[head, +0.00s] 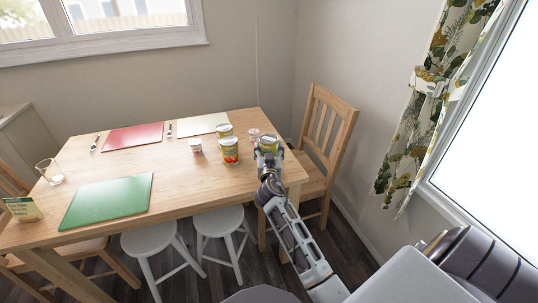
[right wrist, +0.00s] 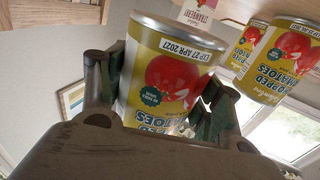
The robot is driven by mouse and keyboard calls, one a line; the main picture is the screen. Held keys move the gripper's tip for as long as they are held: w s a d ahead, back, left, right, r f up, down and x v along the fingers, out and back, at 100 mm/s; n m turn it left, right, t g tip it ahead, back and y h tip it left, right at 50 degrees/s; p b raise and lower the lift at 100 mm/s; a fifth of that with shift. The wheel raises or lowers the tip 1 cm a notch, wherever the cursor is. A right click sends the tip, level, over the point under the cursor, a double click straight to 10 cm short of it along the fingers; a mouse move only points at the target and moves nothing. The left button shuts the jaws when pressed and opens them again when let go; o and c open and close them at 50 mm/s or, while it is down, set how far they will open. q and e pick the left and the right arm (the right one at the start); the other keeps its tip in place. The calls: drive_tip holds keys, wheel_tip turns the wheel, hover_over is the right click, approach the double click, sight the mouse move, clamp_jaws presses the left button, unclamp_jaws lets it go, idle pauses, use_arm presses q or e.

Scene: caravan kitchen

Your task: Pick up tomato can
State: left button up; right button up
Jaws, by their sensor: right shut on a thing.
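My right gripper (head: 268,163) reaches over the table's right end and is shut on a tomato can (head: 267,143), a tin with a yellow label. In the right wrist view the held tomato can (right wrist: 168,75) shows a red tomato and sits between the two fingers of the gripper (right wrist: 158,98), one on each side. I cannot tell whether it touches the table. A second tomato can (head: 230,151) stands to its left on the table, with another similar can (head: 224,131) behind it. One such can also shows in the right wrist view (right wrist: 281,60). My left gripper is not in view.
The wooden table (head: 180,183) also holds small pots (head: 195,145) and (head: 254,134), red (head: 133,136), cream (head: 203,123) and green (head: 106,200) boards, and a glass (head: 50,172). A chair (head: 325,140) stands close right of my gripper. White stools (head: 150,240) stand in front.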

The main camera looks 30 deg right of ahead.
sight(269, 138)
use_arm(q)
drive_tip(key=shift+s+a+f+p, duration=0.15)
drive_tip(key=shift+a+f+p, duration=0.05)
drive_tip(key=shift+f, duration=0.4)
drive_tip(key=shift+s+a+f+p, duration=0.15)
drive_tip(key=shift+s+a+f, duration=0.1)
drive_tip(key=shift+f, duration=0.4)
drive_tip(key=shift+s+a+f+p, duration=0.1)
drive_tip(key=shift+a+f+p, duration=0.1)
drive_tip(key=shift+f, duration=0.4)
use_arm(e)
drive_tip(key=shift+r, duration=2.55)
